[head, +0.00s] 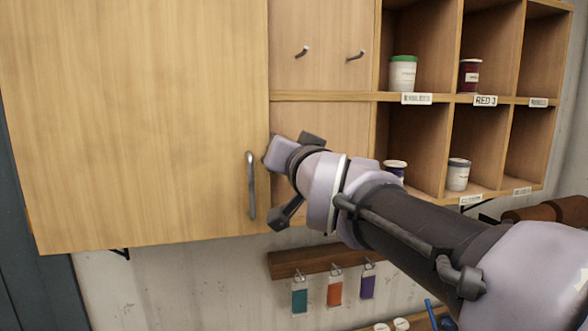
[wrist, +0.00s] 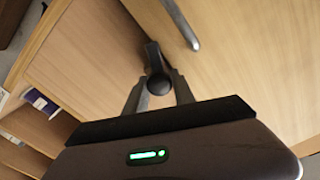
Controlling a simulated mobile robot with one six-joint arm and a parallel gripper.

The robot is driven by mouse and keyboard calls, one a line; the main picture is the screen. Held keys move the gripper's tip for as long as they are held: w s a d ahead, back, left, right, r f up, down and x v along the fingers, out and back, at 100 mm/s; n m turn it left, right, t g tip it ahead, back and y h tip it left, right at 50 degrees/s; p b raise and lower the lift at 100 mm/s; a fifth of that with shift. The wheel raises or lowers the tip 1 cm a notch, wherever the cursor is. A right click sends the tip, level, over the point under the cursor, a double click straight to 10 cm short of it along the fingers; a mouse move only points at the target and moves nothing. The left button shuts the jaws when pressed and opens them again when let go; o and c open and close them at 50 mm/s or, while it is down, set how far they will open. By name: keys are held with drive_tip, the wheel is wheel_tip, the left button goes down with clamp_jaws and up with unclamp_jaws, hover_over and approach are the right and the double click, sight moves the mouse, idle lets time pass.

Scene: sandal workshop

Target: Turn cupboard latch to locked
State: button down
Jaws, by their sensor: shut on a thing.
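The cupboard door (head: 140,120) is a large pale wooden panel, closed flush, with a grey bar handle (head: 251,185) near its right edge. The handle also shows in the wrist view (wrist: 181,22). The latch (wrist: 152,56) is a small dark piece with a rounded end, beside the door's edge in the wrist view. My gripper (wrist: 158,86) has its two fingers shut on the latch's rounded end. In the head view my wrist and arm hide the latch and fingertips. I cannot tell whether the latch's angle is locked or unlocked.
Cubbyholes (head: 450,98) to the right hold a green-lidded white jar (head: 403,73), a red jar (head: 469,76) and other jars. Two hooks (head: 302,51) are on the panel above my wrist. Coloured tags (head: 335,290) hang from a rail (head: 310,262) below.

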drive_tip(key=m+b, duration=0.1)
drive_tip(key=m, duration=0.1)
drive_tip(key=shift+f+m, duration=0.1)
drive_tip(key=shift+m, duration=0.3)
drive_tip(key=m, duration=0.3)
drive_tip(key=shift+m+b, duration=0.3)
drive_tip(key=shift+b, duration=0.05)
drive_tip(key=m, duration=0.6)
drive_tip(key=shift+d, duration=0.1)
drive_tip(key=shift+m, duration=0.4)
drive_tip(key=c, duration=1.1)
unclamp_jaws()
